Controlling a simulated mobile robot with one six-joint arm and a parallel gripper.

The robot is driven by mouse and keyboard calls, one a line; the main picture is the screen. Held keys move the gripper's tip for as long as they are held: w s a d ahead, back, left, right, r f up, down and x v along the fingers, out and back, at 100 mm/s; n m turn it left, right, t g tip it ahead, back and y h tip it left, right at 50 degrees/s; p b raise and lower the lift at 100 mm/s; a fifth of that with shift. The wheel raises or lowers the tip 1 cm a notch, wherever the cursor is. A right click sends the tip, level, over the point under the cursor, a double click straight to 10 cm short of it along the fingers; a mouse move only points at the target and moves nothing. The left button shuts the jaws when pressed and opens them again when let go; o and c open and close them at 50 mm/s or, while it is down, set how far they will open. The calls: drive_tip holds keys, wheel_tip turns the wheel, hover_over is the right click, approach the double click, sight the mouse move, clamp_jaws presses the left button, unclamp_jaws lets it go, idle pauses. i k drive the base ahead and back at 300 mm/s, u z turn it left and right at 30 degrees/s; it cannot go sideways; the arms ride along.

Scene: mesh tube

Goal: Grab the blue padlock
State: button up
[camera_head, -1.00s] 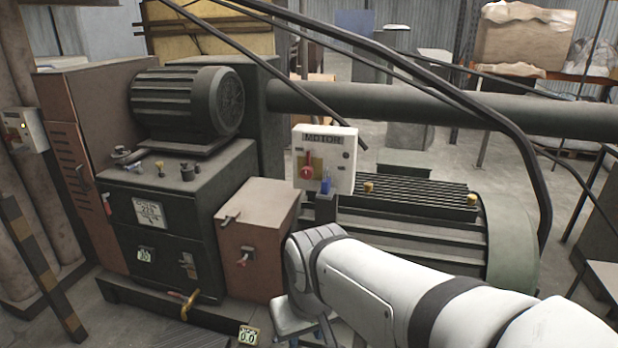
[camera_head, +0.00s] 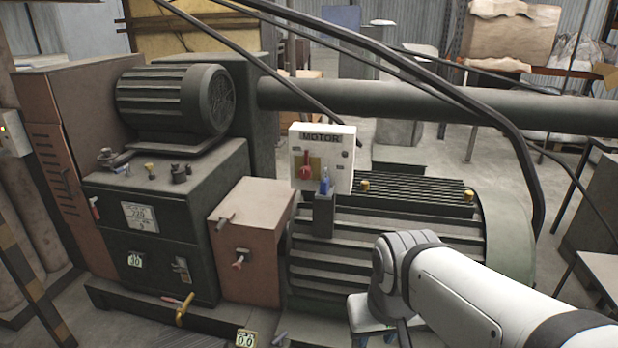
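The blue padlock (camera_head: 325,186) is small and upright. It sits at the top of a dark grey post (camera_head: 324,215), in front of the lower right part of the white MOTOR switch box (camera_head: 322,155). My white arm reaches in from the lower right and bends downward near the bottom centre. The arm is to the right of the padlock and below it, clearly apart from it in the picture. My gripper's fingers do not show. Nothing of mine covers the padlock.
A ribbed green motor housing (camera_head: 420,210) stands right of the post. A reddish-brown box (camera_head: 252,235) with small levers stands to the left. Open floor shows at the lower right.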

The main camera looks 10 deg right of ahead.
sight(324, 183)
drive_tip(key=u, duration=0.05)
drive_tip(key=i, duration=1)
drive_tip(key=z, duration=0.05)
